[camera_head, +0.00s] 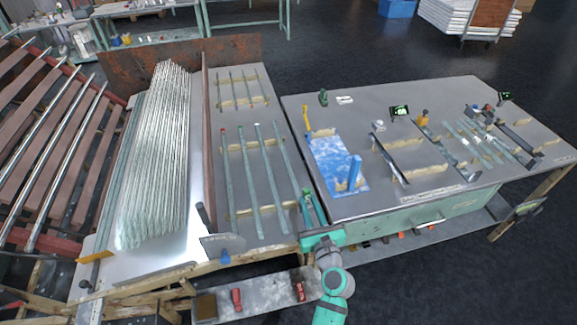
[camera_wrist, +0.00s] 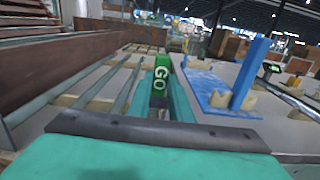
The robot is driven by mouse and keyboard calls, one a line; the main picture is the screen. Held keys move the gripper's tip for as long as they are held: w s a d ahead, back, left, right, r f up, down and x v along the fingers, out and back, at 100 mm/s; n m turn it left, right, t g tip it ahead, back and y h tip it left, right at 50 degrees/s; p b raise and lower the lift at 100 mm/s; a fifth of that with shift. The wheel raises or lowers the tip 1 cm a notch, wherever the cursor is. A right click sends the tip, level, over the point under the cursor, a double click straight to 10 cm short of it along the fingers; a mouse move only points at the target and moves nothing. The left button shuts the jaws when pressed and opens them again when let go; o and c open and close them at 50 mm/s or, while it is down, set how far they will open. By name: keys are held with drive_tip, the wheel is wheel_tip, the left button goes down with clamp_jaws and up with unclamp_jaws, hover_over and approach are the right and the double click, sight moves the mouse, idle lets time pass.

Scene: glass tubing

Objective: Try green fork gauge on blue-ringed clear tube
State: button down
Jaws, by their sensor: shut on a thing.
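My gripper (camera_head: 313,212) is over the gap between the left bench and the right table. In the wrist view, its teal fingers (camera_wrist: 163,103) are shut on a green gauge (camera_wrist: 161,74) marked "GO", which stands up between them. Its fork end is not clear. Several clear tubes (camera_head: 269,172) lie on wooden supports on the left bench, to the left of my gripper. One has a red end and one a pale end. They also show left of the gauge in the wrist view (camera_wrist: 100,82). I cannot make out a blue ring on any of them.
A large bundle of clear tubes (camera_head: 157,150) lies further left, beyond a rusty upright plate (camera_head: 206,130). The right table (camera_head: 440,105) holds a blue stand (camera_head: 327,160) with uprights, small green displays (camera_head: 399,111) and more tubes on racks (camera_head: 480,140). A shelf edge runs below.

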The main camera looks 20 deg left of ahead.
sight(310, 194)
drive_tip(key=shift+r, duration=2.5)
